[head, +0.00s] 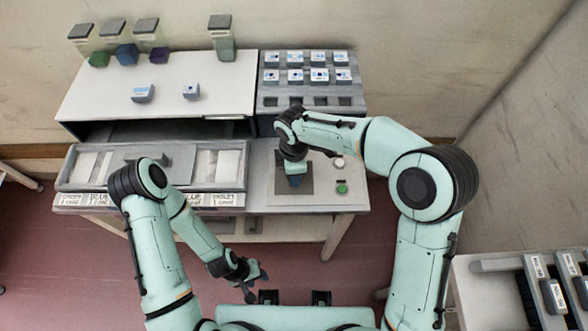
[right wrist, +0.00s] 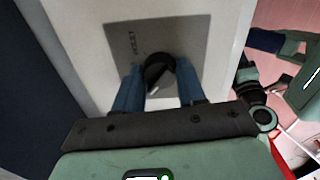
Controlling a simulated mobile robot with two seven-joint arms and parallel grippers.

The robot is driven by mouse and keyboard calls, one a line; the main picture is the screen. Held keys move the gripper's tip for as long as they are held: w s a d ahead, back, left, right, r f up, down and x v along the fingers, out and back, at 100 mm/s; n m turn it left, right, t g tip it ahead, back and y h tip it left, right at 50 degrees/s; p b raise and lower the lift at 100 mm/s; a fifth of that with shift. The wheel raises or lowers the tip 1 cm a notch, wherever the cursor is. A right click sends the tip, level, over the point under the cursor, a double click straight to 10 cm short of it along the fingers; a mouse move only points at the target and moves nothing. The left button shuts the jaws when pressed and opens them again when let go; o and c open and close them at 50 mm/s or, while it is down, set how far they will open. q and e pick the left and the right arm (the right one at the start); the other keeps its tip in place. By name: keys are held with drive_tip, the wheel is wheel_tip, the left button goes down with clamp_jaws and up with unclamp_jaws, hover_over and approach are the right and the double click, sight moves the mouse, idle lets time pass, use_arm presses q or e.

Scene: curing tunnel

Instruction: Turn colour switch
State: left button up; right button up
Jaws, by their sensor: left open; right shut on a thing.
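The colour switch is a round black knob (right wrist: 158,70) with a pale pointer mark, on a dark grey plate (right wrist: 185,35) with small lettering that is hard to read. In the right wrist view the blue fingers of my right gripper (right wrist: 159,88) stand on both sides of the knob and are shut on it. In the head view my right gripper (head: 295,180) points down over the same plate (head: 307,177), and the gripper hides the knob. My left gripper (head: 250,272) is open and empty, low in front of the bench.
A green button (head: 342,187) and a white button (head: 339,162) sit right of the plate. Left is a tray (head: 68,172) with colour labels along its front. Behind are a white-topped tunnel (head: 165,85) and a rack (head: 307,87) of small blocks. Another table (head: 480,300) stands right.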

drive_tip(key=shift+r, duration=0.1)
drive_tip(key=o, duration=1.1)
drive_tip(key=shift+c, duration=0.2)
use_arm(q)
drive_tip(key=shift+w+r+p, duration=0.75)
drive_tip(key=shift+w+r, duration=0.05)
drive_tip(key=shift+r, duration=0.2)
use_arm(e)
wheel_tip(320, 180, up, 13)
drive_tip(key=shift+r, duration=0.15)
use_arm(q)
drive_tip(key=shift+s, duration=0.1)
